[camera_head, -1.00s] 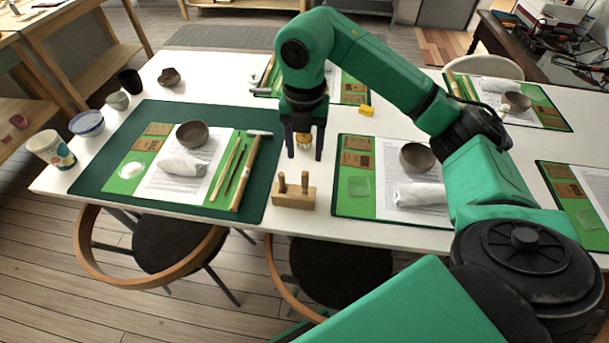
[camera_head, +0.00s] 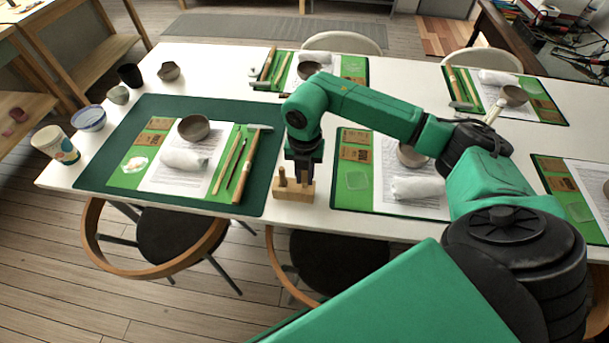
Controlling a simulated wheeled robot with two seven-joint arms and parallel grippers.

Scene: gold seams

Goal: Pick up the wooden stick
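A small wooden block stand (camera_head: 284,192) is on the white table near its front edge, with short upright wooden pegs or sticks in it. One stick (camera_head: 282,176) shows at the left of the stand. My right gripper (camera_head: 306,172) points down over the stand's right part, around or just in front of the other stick; how wide its fingers are apart is unclear. Two thin sticks (camera_head: 229,165) and a wooden-handled hammer (camera_head: 246,170) lie on the green mat to the left. My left gripper is not in view.
The dark green mat (camera_head: 118,167) holds a paper sheet, a brown bowl (camera_head: 193,127) and a rolled white cloth (camera_head: 184,160). A similar set is right of the gripper, with a cloth (camera_head: 417,187). Cups (camera_head: 55,145) line the left edge. Chairs (camera_head: 165,235) stand in front.

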